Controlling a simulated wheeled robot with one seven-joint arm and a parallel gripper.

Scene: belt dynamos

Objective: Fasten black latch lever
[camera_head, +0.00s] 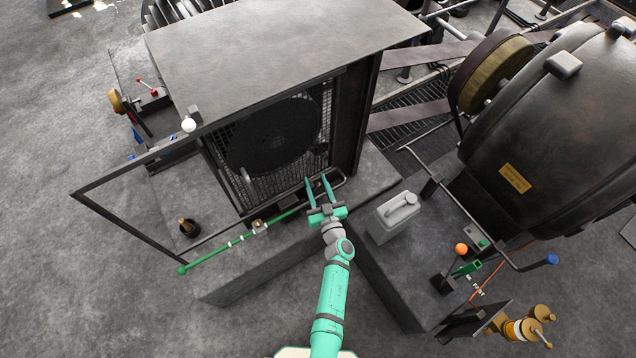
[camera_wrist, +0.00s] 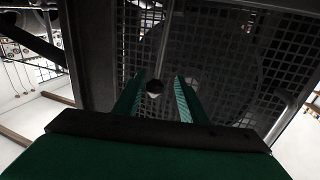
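My gripper (camera_head: 317,178) is at the lower right of the fan housing's mesh front (camera_head: 245,180), its two green fingers apart and pointing toward the mesh. In the wrist view the fingers (camera_wrist: 158,85) stand apart, with a small dark knob with a pale underside (camera_wrist: 155,88) showing between them on a thin upright rod. I cannot tell whether the knob is touched or only lies behind the fingers. A dark bent bar (camera_head: 340,182) lies just right of the fingertips. I cannot tell for sure which dark part is the black latch lever.
An empty dark frame (camera_head: 130,175) juts out left of the housing. A green rod (camera_head: 225,245) runs along the plinth's front. A grey jerrycan (camera_head: 396,216) stands right of my arm. Levers with orange (camera_head: 461,249) and blue (camera_head: 552,259) knobs are farther right.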

